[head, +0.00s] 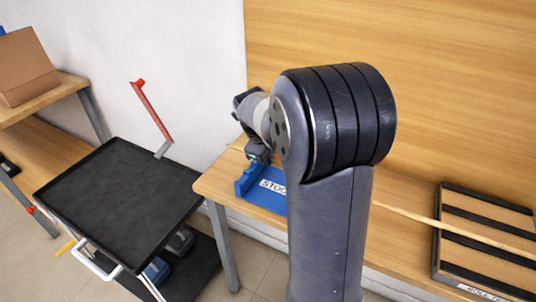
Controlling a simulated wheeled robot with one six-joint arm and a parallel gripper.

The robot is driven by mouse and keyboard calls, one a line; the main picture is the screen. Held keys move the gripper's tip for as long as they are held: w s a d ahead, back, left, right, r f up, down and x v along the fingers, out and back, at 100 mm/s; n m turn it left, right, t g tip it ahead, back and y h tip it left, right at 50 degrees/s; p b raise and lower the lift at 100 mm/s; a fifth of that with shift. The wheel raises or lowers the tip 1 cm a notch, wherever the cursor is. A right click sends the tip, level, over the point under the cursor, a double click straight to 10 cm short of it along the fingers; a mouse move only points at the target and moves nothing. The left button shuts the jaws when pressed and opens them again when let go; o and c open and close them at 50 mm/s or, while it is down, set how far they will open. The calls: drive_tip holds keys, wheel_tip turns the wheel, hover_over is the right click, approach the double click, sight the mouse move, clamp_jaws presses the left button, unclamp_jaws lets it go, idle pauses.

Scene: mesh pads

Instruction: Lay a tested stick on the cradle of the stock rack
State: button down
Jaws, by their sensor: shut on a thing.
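A long thin pale wooden stick (420,220) runs from the right edge leftward and passes behind my arm. My gripper (259,158) is shut on the stick near its left end, in line with the visible length. The grip itself is small and partly hidden. The blue stock rack (247,184) stands on the wooden table just below my gripper, with a white label partly cut off by my arm. My arm hides the rack's right part, so I cannot tell whether the stick touches a cradle.
A board with black strips (485,225), labelled as a roll test, lies on the table at right, under the stick's right part. A black-topped cart (120,195) stands left of the table (225,190). A cardboard box (25,68) sits on a shelf at far left.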

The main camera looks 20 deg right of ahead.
drive_tip(key=c, duration=1.4)
unclamp_jaws()
drive_tip(key=shift+o, duration=0.2)
drive_tip(key=v, duration=1.1)
drive_tip(key=shift+p, duration=0.45)
drive_tip(key=shift+f, duration=0.15)
drive_tip(key=b+x, duration=0.1)
drive_tip(key=x, duration=0.9)
drive_tip(key=shift+w+d+f+p, duration=0.1)
drive_tip(key=shift+d+f+p, duration=0.1)
drive_tip(key=shift+p, duration=0.1)
drive_tip(key=shift+r+p, duration=1.25)
drive_tip(key=shift+r, duration=0.45)
